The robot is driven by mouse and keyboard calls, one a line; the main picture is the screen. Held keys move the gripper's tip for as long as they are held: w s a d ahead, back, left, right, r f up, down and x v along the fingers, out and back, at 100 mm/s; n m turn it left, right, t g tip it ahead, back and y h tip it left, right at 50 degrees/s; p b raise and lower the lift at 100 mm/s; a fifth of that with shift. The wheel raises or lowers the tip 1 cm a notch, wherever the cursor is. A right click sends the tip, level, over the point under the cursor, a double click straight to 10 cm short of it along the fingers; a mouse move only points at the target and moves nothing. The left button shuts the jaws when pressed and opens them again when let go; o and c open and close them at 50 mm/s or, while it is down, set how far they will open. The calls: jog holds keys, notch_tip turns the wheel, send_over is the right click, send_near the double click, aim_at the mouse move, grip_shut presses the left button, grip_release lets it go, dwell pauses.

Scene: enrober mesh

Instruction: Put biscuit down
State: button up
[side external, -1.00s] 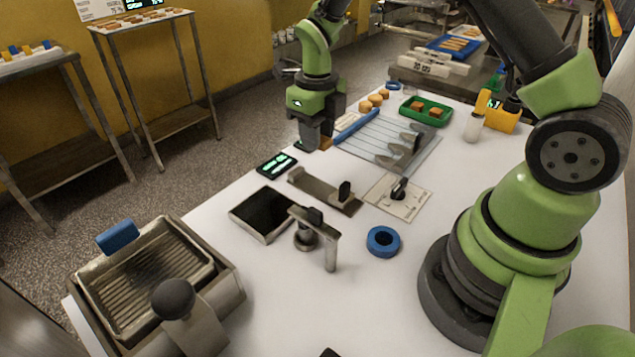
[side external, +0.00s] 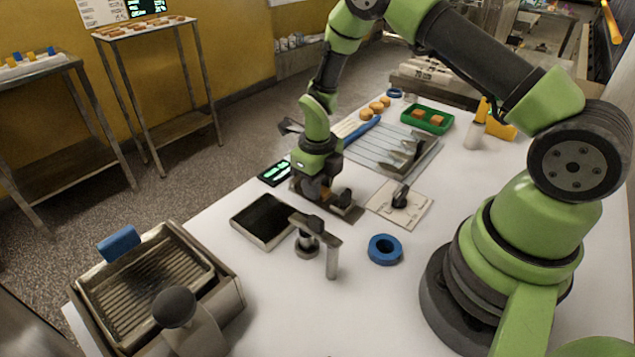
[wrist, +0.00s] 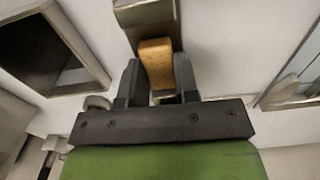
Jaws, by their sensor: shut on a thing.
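A golden-brown biscuit (wrist: 157,62) is between the two fingers of my gripper (wrist: 158,85) in the wrist view. The gripper is shut on it, and the biscuit's far end sticks out past the fingertips. In the side view my gripper (side external: 318,192) points down over the left part of a flat metal strip plate with a black knob (side external: 346,208). The fingers mostly hide the biscuit there. I cannot tell whether the biscuit touches the plate. Several round biscuits (side external: 376,108) stand at the back of the table beside a blue bar.
A dark open-topped tray (side external: 263,221) and a metal post bracket (side external: 332,258) stand in front of the gripper. A lit display (side external: 276,170) is just left. A ribbed mesh plate (side external: 385,150), green tray (side external: 428,118) and dial plate (side external: 399,202) lie behind and right. A blue ring (side external: 384,249) lies nearer.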

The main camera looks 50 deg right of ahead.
jog(key=o, duration=0.7)
jog(key=shift+f, duration=0.1)
jog(key=shift+o, duration=0.2)
jog(key=s+a+r+n+t, duration=0.15)
jog(key=r+n, duration=0.25)
jog(key=r, duration=0.7)
jog(key=s+a+r+n+t, duration=0.15)
jog(key=r+n, duration=0.35)
jog(key=r, duration=0.6)
jog(key=s+a+r+n+t+y, duration=0.1)
jog(key=s+r+n, duration=0.3)
jog(key=s+n, duration=0.4)
jog(key=s+a+r+n+t+y, duration=0.1)
jog(key=s+a+r+n+t, duration=0.1)
jog(key=s+n, duration=0.6)
notch_tip(320, 180, up, 3)
jog(key=n+t, duration=0.1)
jog(key=n, duration=0.6)
jog(key=shift+a+f, duration=0.15)
jog(key=shift+s, duration=0.1)
